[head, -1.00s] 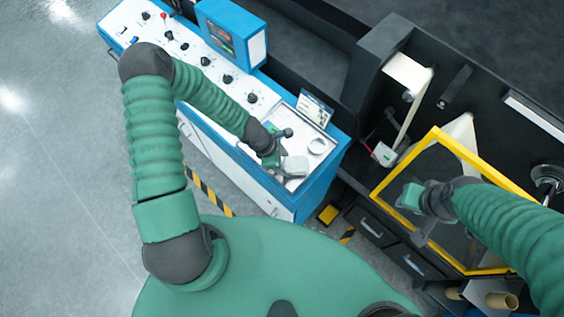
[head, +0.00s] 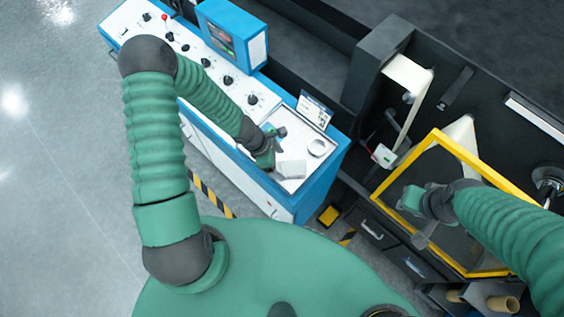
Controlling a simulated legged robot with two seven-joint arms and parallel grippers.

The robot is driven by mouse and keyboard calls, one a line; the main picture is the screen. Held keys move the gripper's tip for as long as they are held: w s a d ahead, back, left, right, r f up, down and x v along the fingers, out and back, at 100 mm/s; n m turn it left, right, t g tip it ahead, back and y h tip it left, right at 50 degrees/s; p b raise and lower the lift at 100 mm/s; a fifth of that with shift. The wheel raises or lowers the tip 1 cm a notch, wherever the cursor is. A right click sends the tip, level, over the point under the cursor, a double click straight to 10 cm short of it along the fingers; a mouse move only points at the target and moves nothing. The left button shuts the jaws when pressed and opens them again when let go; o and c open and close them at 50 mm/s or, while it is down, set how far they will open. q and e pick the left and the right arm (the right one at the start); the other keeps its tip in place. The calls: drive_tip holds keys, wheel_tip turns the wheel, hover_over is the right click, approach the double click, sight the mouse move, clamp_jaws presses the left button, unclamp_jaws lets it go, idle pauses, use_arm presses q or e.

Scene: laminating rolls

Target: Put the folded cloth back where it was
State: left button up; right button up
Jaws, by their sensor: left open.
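The folded cloth (head: 292,169) is a small pale grey-white piece. It lies on the white tray area (head: 312,138) at the right end of the blue and white console (head: 325,169). My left gripper (head: 277,146) is open and sits just left of and above the cloth, with a small gap visible between them. My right gripper (head: 413,200) is at the yellow-framed guard (head: 385,182); its fingers are too small and dark to tell their state.
A white ring-shaped roll (head: 316,148) lies right of the cloth. A small card stand (head: 314,110) stands behind it. Knobs and a blue screen box (head: 231,37) fill the console's left part. Cardboard tubes (head: 502,303) lie at the bottom right.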

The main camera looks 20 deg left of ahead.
use_arm(q)
drive_tip(key=s+a+r+m+p, duration=0.2)
drive_tip(key=a+r+m+p, duration=0.15)
drive_tip(key=r, duration=0.65)
use_arm(e)
wheel_tip(320, 180, up, 4)
drive_tip(key=a+b, duration=0.1)
drive_tip(key=a, duration=0.1)
use_arm(q)
drive_tip(key=s+d+r+m+y, duration=0.1)
drive_tip(key=s+r+m+y, duration=0.15)
drive_tip(key=r+m, duration=0.65)
drive_tip(key=s+d+r+m+y, duration=0.15)
drive_tip(key=s+r+m, duration=0.25)
drive_tip(key=r+m, duration=0.5)
wheel_tip(320, 180, down, 28)
drive_tip(key=w+a+m+b, duration=0.1)
drive_tip(key=b, duration=2.4)
drive_tip(key=shift+w+a+r+t, duration=0.15)
drive_tip(key=shift+r+t, duration=0.05)
drive_tip(key=shift+t, duration=0.1)
use_arm(e)
drive_tip(key=s+x, duration=0.2)
drive_tip(key=x, duration=1)
drive_tip(key=s+d+f+x, duration=0.1)
drive_tip(key=s+x, duration=0.2)
drive_tip(key=x, duration=0.9)
drive_tip(key=shift+s+d+f, duration=0.2)
drive_tip(key=shift+s+f, duration=0.1)
